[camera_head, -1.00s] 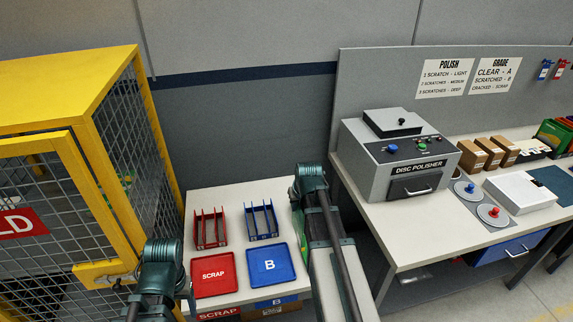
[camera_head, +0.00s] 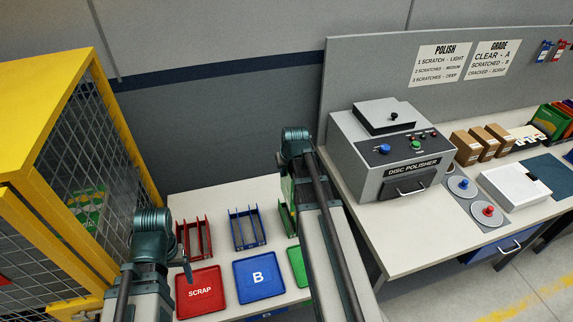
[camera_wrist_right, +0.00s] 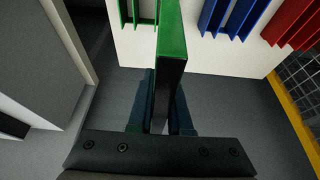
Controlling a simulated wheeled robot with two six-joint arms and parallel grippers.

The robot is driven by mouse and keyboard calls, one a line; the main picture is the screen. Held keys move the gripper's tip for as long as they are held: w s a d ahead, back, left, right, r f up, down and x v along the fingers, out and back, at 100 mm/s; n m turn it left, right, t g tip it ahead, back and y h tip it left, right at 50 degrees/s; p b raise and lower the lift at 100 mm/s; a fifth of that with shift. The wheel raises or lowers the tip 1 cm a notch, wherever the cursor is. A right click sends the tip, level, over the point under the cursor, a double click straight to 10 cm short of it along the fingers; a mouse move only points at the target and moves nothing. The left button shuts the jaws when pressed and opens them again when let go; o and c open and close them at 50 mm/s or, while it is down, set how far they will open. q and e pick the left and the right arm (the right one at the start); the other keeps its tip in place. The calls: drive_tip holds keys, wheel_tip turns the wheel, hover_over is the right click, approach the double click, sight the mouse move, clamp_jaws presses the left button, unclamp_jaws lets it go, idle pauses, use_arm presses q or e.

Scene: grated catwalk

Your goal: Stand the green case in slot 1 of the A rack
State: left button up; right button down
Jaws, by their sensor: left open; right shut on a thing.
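In the right wrist view the green case (camera_wrist_right: 171,40), with a dark side, stands upright between the fingers of my right gripper (camera_wrist_right: 160,112), which is shut on it. The green rack (camera_wrist_right: 138,12), the A rack by its colour, is at the top edge of that view, close beside the case's far end; I cannot tell whether they touch. In the head view the rack (camera_head: 286,220) is mostly hidden behind my right arm. My left gripper (camera_head: 182,262) is open and empty, near the red rack and above the SCRAP tray's left side.
On the white table stand a red rack (camera_head: 194,238) and a blue rack (camera_head: 246,229). In front lie the SCRAP tray (camera_head: 202,312), the B tray (camera_head: 259,300) and a partly hidden green tray (camera_head: 297,264). A yellow cage (camera_head: 52,130) borders the left; the disc polisher (camera_head: 385,150) is at right.

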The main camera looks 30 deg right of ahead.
sight(286, 182)
drive_tip(key=shift+f+b, duration=0.9)
drive_tip(key=shift+f, duration=0.05)
wheel_tip(286, 182, down, 3)
drive_tip(key=b, duration=0.3)
drive_tip(key=shift+f, duration=0.1)
idle(0.6)
drive_tip(key=shift+f+b, duration=3.85)
drive_tip(key=shift+b, duration=0.15)
drive_tip(key=shift+c, duration=1.8)
unclamp_jaws()
